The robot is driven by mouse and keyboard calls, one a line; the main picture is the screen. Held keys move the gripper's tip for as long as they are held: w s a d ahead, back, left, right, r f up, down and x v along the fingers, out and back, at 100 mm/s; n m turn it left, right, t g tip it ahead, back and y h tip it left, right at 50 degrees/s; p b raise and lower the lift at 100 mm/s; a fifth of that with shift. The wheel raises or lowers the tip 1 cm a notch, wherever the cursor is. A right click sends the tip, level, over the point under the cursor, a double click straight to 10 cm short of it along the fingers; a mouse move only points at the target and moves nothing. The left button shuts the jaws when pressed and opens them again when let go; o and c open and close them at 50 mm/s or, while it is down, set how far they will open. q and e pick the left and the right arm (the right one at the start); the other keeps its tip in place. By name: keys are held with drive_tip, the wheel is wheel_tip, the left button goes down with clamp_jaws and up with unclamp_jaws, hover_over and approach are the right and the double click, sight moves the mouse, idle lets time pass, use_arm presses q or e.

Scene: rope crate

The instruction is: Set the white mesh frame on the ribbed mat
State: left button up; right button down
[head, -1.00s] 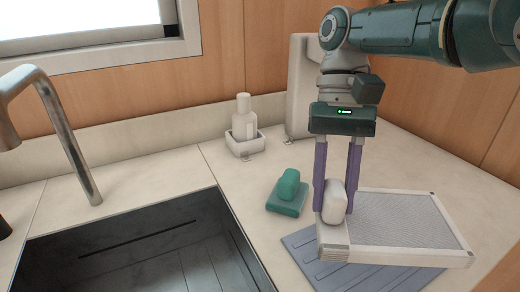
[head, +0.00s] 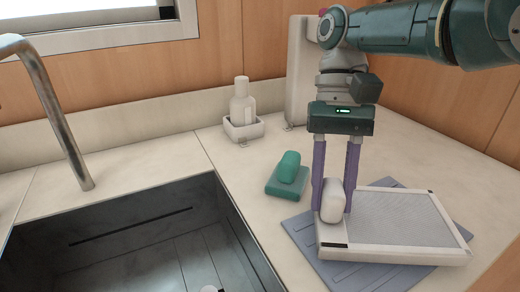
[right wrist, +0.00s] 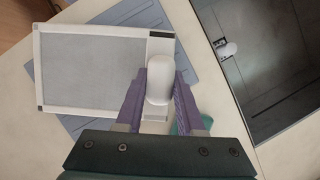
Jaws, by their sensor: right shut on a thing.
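The white mesh frame (head: 395,258) is a flat rectangle with a grey mesh panel and a white rounded handle (head: 333,202) at its left end. My right gripper (head: 333,210) points down and is shut on this handle. The frame lies level over the blue-grey ribbed mat (head: 300,232), hiding most of it; whether it touches the mat is hard to tell. The mat shows at the left, front and back corner. My left gripper is not in view.
A green sponge-like block on a green base (head: 287,177) stands left of the mat. A white bottle in a tray (head: 243,118) and a tall white container (head: 300,75) stand at the back. The dark sink (head: 130,245) with its tap (head: 60,115) fills the left.

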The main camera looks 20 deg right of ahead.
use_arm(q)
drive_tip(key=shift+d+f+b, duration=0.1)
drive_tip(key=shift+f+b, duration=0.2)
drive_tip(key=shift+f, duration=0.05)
use_arm(e)
drive_tip(key=shift+f, duration=0.35)
drive_tip(key=shift+c, duration=2.2)
unclamp_jaws()
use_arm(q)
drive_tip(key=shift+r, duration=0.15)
use_arm(e)
drive_tip(key=shift+r, duration=0.1)
